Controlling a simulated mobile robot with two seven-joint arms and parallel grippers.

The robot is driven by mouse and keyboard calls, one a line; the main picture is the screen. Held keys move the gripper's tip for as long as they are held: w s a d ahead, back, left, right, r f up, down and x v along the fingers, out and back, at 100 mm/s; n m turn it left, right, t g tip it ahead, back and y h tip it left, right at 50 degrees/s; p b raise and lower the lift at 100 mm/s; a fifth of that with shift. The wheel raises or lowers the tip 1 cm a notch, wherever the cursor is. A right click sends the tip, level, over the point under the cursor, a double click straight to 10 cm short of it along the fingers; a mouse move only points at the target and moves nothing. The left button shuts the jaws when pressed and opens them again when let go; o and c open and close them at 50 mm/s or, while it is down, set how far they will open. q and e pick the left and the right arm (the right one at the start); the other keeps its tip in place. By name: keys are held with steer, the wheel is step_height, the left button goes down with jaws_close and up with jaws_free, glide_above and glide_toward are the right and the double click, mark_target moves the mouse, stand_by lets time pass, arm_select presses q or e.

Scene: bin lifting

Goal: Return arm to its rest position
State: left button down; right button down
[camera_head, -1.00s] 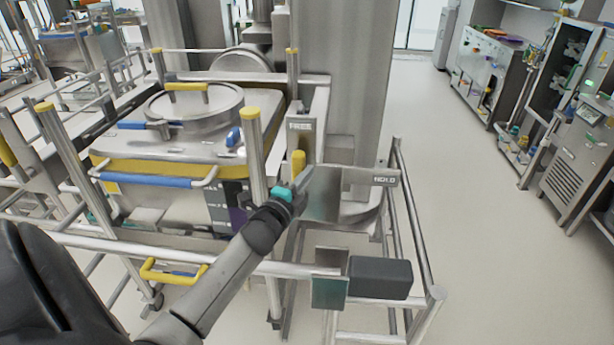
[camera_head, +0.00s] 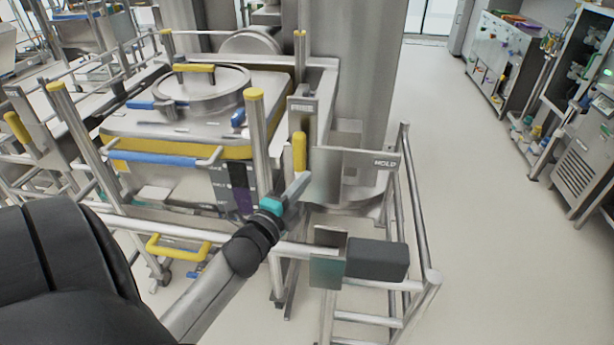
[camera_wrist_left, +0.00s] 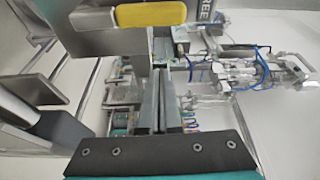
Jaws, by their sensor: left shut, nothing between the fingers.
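My left arm comes in from the lower left of the head view. Its gripper (camera_head: 301,186) has a teal band and grey fingers. The fingers are shut and empty, just below and right of a yellow-capped lever (camera_head: 299,152) on the metal column. In the left wrist view the two long fingers (camera_wrist_left: 159,90) lie side by side, and the yellow lever handle (camera_wrist_left: 151,14) is at the top, apart from them. A metal plate marked HOLD (camera_head: 385,163) is right of the fingertips in the head view. My right gripper is not in view.
A steel bin (camera_head: 180,130) with a round lid and blue and yellow handles stands left of the column. A dark box (camera_head: 376,261) sits on the frame rail. Metal rails (camera_head: 408,210) surround the frame. Open floor (camera_head: 480,250) is to the right.

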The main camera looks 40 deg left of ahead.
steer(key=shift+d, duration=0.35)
